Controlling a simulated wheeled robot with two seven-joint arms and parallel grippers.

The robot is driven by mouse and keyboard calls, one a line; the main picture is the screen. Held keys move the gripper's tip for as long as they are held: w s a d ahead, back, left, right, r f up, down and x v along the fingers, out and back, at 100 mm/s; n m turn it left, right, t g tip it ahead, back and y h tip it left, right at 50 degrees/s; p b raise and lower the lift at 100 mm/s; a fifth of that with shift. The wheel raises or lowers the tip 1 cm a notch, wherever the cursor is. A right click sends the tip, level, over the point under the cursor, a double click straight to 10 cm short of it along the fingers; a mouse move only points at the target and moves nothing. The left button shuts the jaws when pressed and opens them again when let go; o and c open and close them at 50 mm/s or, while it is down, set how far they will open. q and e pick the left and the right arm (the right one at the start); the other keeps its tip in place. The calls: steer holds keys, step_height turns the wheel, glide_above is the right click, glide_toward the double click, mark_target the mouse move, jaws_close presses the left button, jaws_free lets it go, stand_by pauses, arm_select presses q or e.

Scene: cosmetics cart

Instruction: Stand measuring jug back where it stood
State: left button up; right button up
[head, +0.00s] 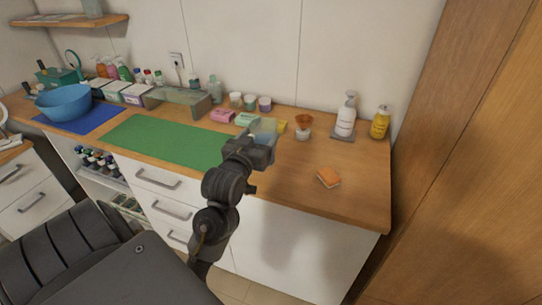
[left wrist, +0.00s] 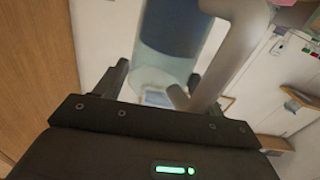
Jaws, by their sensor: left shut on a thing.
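The measuring jug (head: 264,127) is translucent with something blue in it. In the head view it shows just beyond my left gripper (head: 258,146), over the counter by the right end of the green mat (head: 165,141), and is partly hidden by the gripper. In the left wrist view the jug (left wrist: 180,50) fills the space between the fingers of the left gripper (left wrist: 153,85), with its pale handle (left wrist: 232,60) to the right. The left gripper is shut on it. I cannot tell whether its base touches the counter. My right gripper is not in view.
A blue bowl (head: 65,102) is far left. The front right counter is mostly free.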

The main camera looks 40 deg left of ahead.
mark_target(267, 131)
arm_select(q)
steer(key=w, duration=0.1)
steer(key=w+a+f, duration=0.1)
steer(key=w, duration=0.1)
steer(key=w+a+f+p, duration=0.1)
steer(key=w, duration=0.1)
steer(key=shift+a+f, duration=0.1)
steer(key=shift+f, duration=0.05)
steer(key=w+a+f+p, duration=0.1)
steer(key=w+f, duration=0.3)
steer(key=f, duration=0.4)
steer(key=shift+a+f+p, duration=0.2)
steer(key=shift+a+p, duration=0.05)
steer(key=shift+p, duration=0.2)
steer(key=shift+f, duration=0.15)
steer(key=o, duration=1.4)
steer(key=shift+c, duration=0.2)
steer(key=shift+d, duration=0.1)
steer(key=b+v, duration=0.2)
steer(key=v, duration=1)
steer(key=shift+b, duration=0.35)
